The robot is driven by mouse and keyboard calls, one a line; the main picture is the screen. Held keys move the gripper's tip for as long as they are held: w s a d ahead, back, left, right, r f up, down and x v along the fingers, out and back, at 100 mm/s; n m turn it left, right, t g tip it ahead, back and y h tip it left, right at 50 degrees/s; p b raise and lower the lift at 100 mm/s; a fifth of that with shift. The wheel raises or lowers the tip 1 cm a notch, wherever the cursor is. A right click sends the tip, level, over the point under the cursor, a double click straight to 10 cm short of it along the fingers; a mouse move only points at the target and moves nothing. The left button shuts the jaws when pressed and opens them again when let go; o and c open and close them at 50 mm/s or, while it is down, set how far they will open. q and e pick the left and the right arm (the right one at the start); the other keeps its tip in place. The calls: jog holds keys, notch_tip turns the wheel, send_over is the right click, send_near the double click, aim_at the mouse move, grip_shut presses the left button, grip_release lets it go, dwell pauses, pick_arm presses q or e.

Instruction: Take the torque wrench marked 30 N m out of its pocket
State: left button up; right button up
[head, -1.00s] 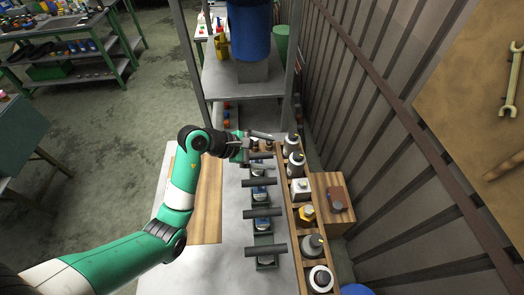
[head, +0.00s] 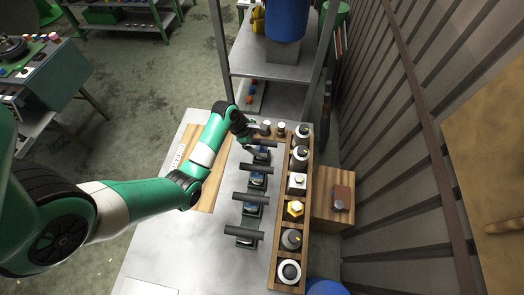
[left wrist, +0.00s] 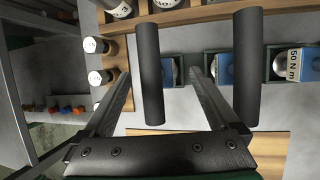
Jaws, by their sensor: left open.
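Several torque wrenches stand in a row of pockets on the metal table, each with a dark bar handle on top. My left gripper (head: 246,133) is at the far end of the row, by the farthest wrench (head: 261,153). In the left wrist view its fingers (left wrist: 163,85) are open, and that wrench's handle (left wrist: 149,70) shows between them; nothing is gripped. A second handle (left wrist: 246,65) shows right of the fingers. A wrench body at the right (left wrist: 293,62) reads 50 N m. I cannot read a 30 N m mark. My right gripper is out of view.
A wooden rack (head: 274,262) with several bottles runs close along the right of the wrenches. Small white-capped containers (head: 281,128) stand just beyond the row's far end. A wooden block (head: 330,212) sits right of the rack. The table's left part (head: 190,250) is mostly clear.

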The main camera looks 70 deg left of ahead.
aim_at(263, 146)
pick_arm(q)
jog(key=b+x, duration=0.1)
jog(key=x, duration=0.3)
jog(key=shift+w+f+b, duration=0.1)
jog(key=shift+f+b, duration=0.1)
jog(key=shift+b, duration=0.2)
jog(key=shift+w+f, duration=0.2)
jog(key=shift+f, duration=0.1)
jog(key=shift+c, duration=0.2)
grip_shut()
